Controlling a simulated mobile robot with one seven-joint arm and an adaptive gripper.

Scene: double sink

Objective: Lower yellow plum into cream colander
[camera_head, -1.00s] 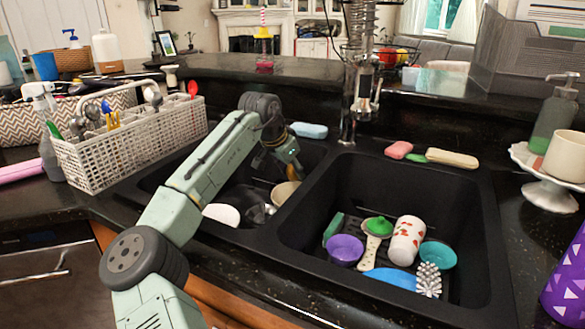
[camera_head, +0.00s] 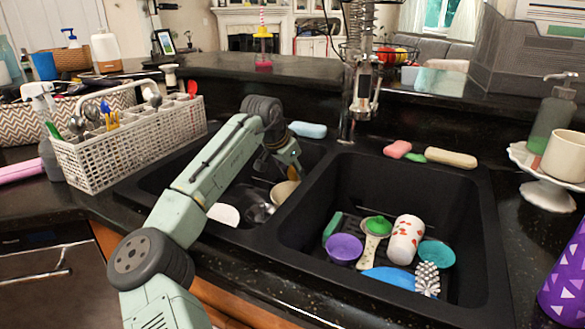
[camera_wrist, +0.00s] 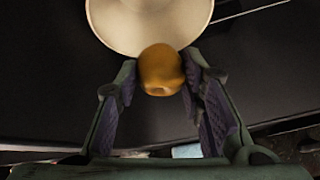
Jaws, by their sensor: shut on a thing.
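The yellow plum (camera_wrist: 160,71) is held between the two finger pads of my gripper (camera_wrist: 160,76) in the wrist view. The cream colander (camera_wrist: 150,24) lies just beyond it, and the plum overlaps the colander's near rim in that picture. The height gap between them cannot be told. In the head view my gripper (camera_head: 287,161) points down into the left basin, close above the cream colander (camera_head: 285,192). My arm partly hides that basin, and the plum is hard to make out there.
A white dish (camera_head: 224,214) and a metal pot (camera_head: 259,208) share the left basin. The divider (camera_head: 292,212) stands right of the colander. The right basin holds a purple bowl (camera_head: 344,247), a spotted cup (camera_head: 405,239) and brushes. A utensil basket (camera_head: 130,140) stands at left.

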